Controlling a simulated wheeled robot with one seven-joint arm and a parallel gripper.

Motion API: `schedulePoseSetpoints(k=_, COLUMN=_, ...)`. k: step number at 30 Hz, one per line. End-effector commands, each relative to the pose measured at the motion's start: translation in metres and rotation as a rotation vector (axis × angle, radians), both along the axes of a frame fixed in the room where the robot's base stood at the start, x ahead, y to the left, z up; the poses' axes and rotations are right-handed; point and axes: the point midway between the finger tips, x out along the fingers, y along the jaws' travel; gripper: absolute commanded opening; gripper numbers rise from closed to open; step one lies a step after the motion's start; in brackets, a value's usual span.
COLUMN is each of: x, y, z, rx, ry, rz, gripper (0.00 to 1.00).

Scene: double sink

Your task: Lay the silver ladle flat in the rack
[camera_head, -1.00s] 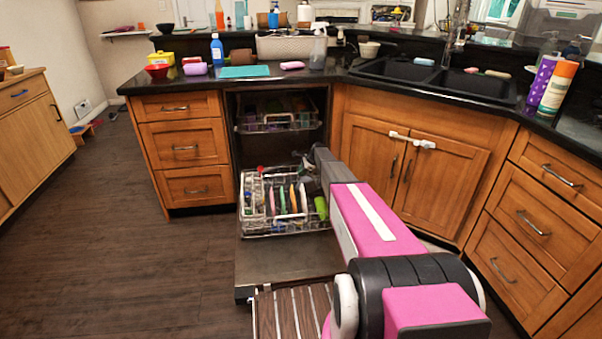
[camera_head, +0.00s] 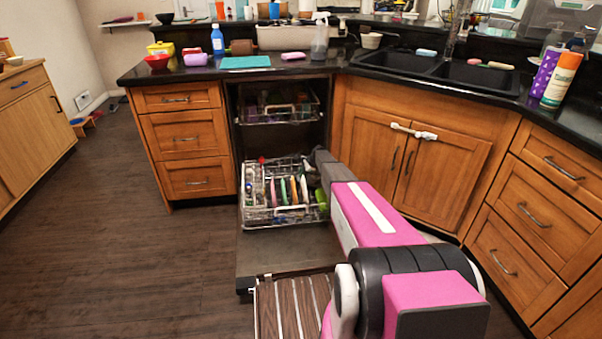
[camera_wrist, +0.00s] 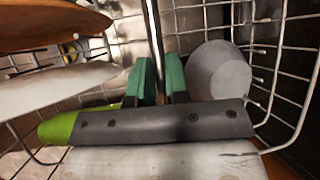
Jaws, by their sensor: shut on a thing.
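My gripper (camera_wrist: 162,78) has its two green pads close together on a thin, narrow silver part, seen edge-on, which looks like the ladle's handle (camera_wrist: 157,40). It runs upward in the wrist view. A rounded grey piece (camera_wrist: 218,72) shows just to the right; I cannot tell whether it is the ladle's bowl. The pulled-out lower dishwasher rack (camera_head: 288,215) shows in the head view, and its wire wall (camera_wrist: 292,75) surrounds the gripper in the wrist view. My forearm hides the gripper's tips in the head view.
Several coloured plates (camera_head: 283,190) stand upright in the rack, left of my gripper. A bright green item (camera_wrist: 60,128) lies close by the gripper. The open dishwasher door (camera_head: 285,250) lies below the rack, and the upper rack (camera_head: 276,115) hangs above.

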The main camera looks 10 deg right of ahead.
Motion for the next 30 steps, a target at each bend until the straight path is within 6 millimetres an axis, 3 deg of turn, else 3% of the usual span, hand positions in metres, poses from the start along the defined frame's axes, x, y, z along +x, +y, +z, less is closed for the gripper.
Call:
schedulePoseSetpoints(k=21, x=0.001, y=0.0, z=-0.056, rx=0.001, ry=0.0, rz=0.0, gripper=0.0)
schedulePoseSetpoints(k=30, x=0.0, y=0.0, z=-0.07, rx=0.001, ry=0.0, rz=0.0, gripper=0.0)
